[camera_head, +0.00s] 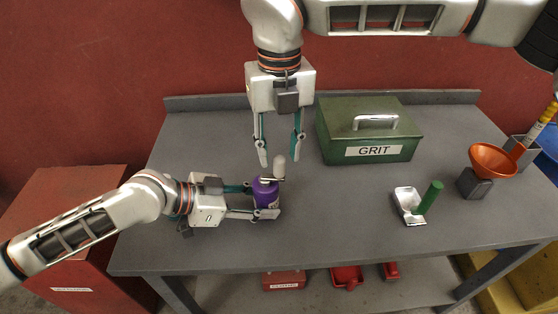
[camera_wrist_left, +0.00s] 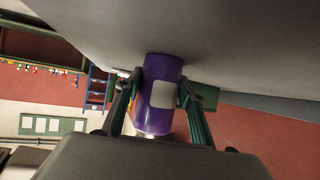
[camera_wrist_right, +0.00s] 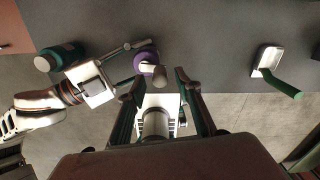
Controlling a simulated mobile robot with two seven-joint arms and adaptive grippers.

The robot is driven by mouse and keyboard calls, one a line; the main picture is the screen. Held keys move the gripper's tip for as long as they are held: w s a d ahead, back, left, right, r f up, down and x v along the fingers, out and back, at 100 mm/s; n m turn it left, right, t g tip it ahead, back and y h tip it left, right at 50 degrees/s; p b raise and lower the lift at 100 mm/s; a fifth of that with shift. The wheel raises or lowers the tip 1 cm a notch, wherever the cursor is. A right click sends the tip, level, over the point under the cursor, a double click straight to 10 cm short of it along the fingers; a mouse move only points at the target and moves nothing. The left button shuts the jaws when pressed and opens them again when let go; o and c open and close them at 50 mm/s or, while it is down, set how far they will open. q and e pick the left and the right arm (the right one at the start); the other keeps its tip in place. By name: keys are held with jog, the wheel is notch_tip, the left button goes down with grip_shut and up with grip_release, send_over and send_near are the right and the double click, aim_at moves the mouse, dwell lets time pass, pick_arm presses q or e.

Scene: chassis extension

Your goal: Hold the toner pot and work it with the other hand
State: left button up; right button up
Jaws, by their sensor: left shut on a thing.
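The toner pot (camera_head: 265,193) is a purple cylinder with a pale label and a light pump or knob on top (camera_head: 279,167). It stands on the grey bench. My left gripper (camera_head: 264,201) is shut on its sides; in the left wrist view the purple body (camera_wrist_left: 160,92) sits between both fingers (camera_wrist_left: 162,98). My right gripper (camera_head: 280,158) points down from above, its fingers apart and empty, close over the pot's top. In the right wrist view the knob (camera_wrist_right: 159,76) shows just beyond and left of the open fingertips (camera_wrist_right: 156,84).
A green GRIT box (camera_head: 365,151) stands behind and to the right. Further right are a metal scoop with green handle (camera_head: 411,207) and an orange funnel (camera_head: 492,160) on a grey stand. A red cabinet (camera_head: 62,205) stands left.

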aim_at(279, 156)
jog(key=shift+f, duration=1.7)
grip_shut()
